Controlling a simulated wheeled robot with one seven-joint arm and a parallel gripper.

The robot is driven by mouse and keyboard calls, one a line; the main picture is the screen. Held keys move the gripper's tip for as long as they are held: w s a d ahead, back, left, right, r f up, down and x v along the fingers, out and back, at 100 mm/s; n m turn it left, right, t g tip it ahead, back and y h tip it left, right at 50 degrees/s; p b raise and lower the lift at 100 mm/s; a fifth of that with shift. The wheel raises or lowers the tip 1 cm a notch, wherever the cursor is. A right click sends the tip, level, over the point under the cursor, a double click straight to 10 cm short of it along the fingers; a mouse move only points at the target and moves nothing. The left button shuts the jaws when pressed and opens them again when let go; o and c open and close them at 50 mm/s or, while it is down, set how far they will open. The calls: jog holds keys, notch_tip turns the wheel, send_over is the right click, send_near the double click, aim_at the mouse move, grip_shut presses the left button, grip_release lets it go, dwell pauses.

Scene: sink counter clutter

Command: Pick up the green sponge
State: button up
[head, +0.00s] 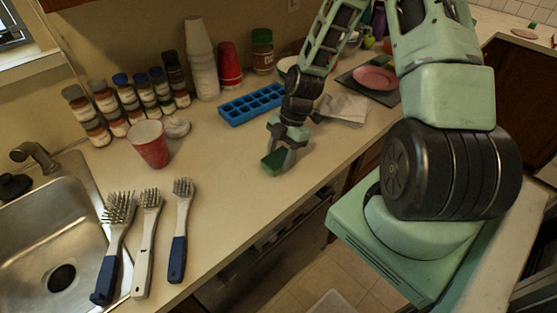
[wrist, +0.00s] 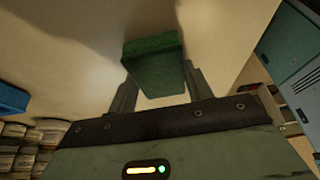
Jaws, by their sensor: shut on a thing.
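The green sponge (head: 274,161) is at the tip of my gripper (head: 283,148), over the counter near its front edge. In the wrist view the sponge (wrist: 154,58) sits between the two fingers of my gripper (wrist: 155,85), which is shut on it. The sponge is a dark green block, and its far end sticks out past the fingertips. I cannot tell whether the sponge touches the counter or is just above it.
A blue ice tray (head: 252,104) lies behind my gripper. A red cup (head: 149,144) stands to the left, with several spice jars (head: 131,100) behind it. Brushes (head: 150,235) lie beside the sink (head: 45,235). The counter between the brushes and my gripper is clear.

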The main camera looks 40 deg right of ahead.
aim_at(279, 156)
notch_tip(279, 156, up, 10)
jog(key=shift+b, duration=0.55)
